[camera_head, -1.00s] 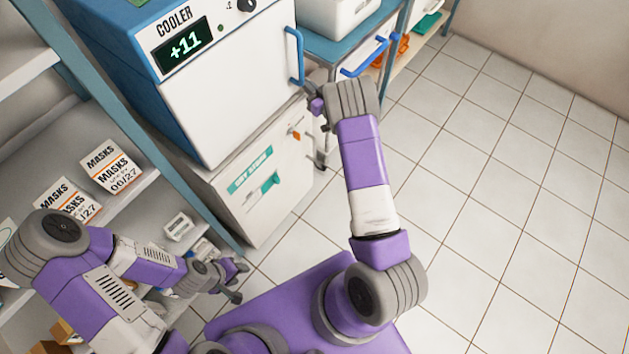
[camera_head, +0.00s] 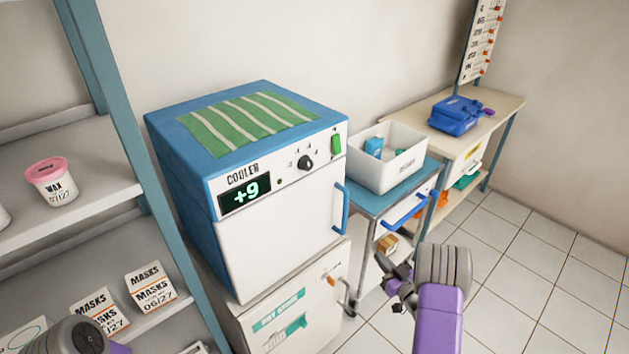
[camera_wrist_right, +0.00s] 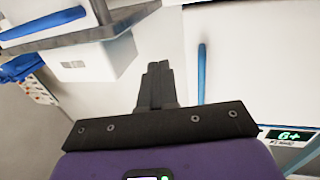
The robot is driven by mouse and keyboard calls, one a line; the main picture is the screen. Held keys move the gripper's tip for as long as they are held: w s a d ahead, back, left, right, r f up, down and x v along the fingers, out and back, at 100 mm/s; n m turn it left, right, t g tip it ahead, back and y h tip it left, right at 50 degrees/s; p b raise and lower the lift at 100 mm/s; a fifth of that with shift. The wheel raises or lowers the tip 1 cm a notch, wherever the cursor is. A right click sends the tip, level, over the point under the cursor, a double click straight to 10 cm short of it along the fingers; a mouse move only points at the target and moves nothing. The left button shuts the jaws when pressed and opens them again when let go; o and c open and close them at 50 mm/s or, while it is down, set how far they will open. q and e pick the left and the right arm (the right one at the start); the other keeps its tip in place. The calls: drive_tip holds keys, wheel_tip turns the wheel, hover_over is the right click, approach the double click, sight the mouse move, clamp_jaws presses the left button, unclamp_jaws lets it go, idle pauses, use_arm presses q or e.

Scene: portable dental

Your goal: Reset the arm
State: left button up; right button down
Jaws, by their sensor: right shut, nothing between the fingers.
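My right gripper (camera_head: 396,285) is in front of the cooler and cart, at the lower right of the head view. It is shut and empty, apart from everything around it. In the right wrist view its fingers (camera_wrist_right: 158,72) are together, with the cooler's blue handle (camera_wrist_right: 201,72) beyond them to the right. The purple right forearm (camera_head: 438,320) rises from the bottom edge. Of my left arm, only a grey joint (camera_head: 78,338) shows at the bottom left; the left gripper is out of view.
The cooler (camera_head: 275,225) has its door closed and reads +9. A cart (camera_head: 375,198) beside it holds a white bin (camera_head: 400,172). A blue case (camera_head: 455,115) sits on the back table. Shelves (camera_head: 95,225) stand at left. The tiled floor (camera_head: 545,265) at right is clear.

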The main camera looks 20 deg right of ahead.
drive_tip(key=s+a+f+m+g+h+p, duration=0.1)
drive_tip(key=s+a+f+m+g, duration=0.1)
drive_tip(key=s+a+f+g, duration=0.35)
drive_tip(key=s+a+f+m+g+h+p, duration=0.1)
drive_tip(key=s+a+f+m+g, duration=0.15)
drive_tip(key=a+f, duration=0.55)
drive_tip(key=s+a+f+g+y+p, duration=0.1)
drive_tip(key=s+a+g+y, duration=0.2)
drive_tip(key=s+a+g, duration=0.6)
drive_tip(key=s+a, duration=0.6)
drive_tip(key=s, duration=0.2)
drive_tip(key=shift+s+p, duration=0.35)
drive_tip(key=shift+p, duration=0.05)
drive_tip(key=shift+f, duration=0.1)
